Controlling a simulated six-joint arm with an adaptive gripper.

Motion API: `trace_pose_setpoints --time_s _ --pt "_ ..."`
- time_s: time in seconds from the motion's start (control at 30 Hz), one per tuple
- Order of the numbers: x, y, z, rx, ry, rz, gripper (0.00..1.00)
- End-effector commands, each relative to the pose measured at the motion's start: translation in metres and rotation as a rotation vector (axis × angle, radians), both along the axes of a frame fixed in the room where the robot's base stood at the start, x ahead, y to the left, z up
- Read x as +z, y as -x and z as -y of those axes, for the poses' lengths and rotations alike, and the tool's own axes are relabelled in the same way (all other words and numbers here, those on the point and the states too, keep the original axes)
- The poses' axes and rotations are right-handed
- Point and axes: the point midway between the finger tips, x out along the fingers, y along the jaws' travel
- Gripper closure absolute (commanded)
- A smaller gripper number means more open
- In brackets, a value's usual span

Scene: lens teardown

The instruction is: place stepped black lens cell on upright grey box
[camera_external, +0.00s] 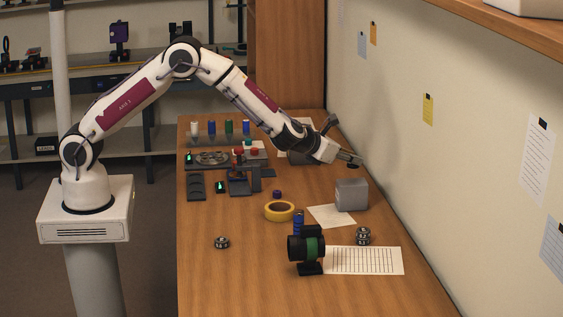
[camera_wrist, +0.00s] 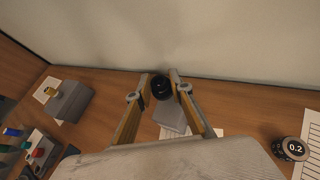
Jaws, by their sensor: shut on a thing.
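The stepped black lens cell (camera_wrist: 162,89) is held between the fingertips of my gripper (camera_wrist: 161,82) in the wrist view. In the external view my gripper (camera_external: 345,157) reaches out over the right side of the bench, with the small dark cell (camera_external: 354,165) at its tip. The upright grey box (camera_external: 351,195) stands on the bench below the cell, with a visible gap between them. In the wrist view the box (camera_wrist: 171,117) shows between the fingers, partly covered by the cell and my gripper.
A black round piece marked 0.2 (camera_wrist: 292,149) lies at right. A yellow tape roll (camera_external: 280,211), a black-and-green lens assembly (camera_external: 307,248) and a lined sheet (camera_external: 365,260) are nearer the front. Another grey block (camera_wrist: 69,101) stands left in the wrist view. The wall is close behind.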

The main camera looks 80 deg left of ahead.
Motion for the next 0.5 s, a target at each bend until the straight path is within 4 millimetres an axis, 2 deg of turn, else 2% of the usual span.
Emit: trace_pose_setpoints --time_s 0.1,0.5 --pt "-0.0075 0.0000 -0.0002 0.001 0.000 0.000 1.00" --pt "-0.0107 0.0000 -0.0002 0.001 0.000 0.000 1.00"
